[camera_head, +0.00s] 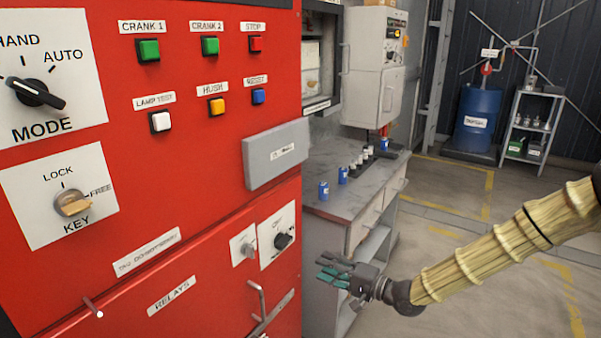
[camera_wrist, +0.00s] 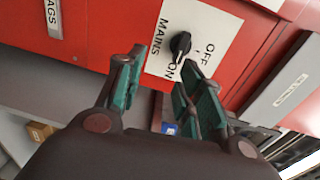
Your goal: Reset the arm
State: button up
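My gripper (camera_head: 345,276) is at the end of my straw-coloured sleeved arm, to the right of the red panel (camera_head: 210,190) and in front of the grey workbench. Its teal-padded fingers (camera_wrist: 155,90) are spread apart with nothing between them in the wrist view. Beyond the fingertips in the wrist view is a black rotary knob (camera_wrist: 181,44) on a white MAINS plate marked OFF and ON. The gripper appears apart from the knob.
The grey workbench (camera_head: 345,200) carries blue cans (camera_head: 323,190) and small parts. A grey box (camera_head: 276,154) and a handle (camera_head: 258,305) jut from the red panel. A blue drum (camera_head: 478,115) and shelf (camera_head: 533,125) stand behind. Floor on the right is open.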

jog(key=s+f+n+g+h+p, duration=0.2)
jog(key=s+f+g+h+p, duration=0.4)
jog(key=s+f, duration=1.35)
jog(key=s+d+n+g+h+p, duration=0.2)
jog(key=s+d+h, duration=0.2)
jog(key=s, duration=0.8)
jog(key=s+d+n+g+h+p, duration=0.2)
jog(key=s+d, duration=0.6)
jog(key=s, duration=0.5)
jog(key=shift+s+d+f+n+h, duration=0.2)
jog(key=shift+f+n+h, duration=0.25)
jog(key=shift+h, duration=0.45)
jog(key=shift+a, duration=0.1)
jog(key=shift+c, duration=0.4)
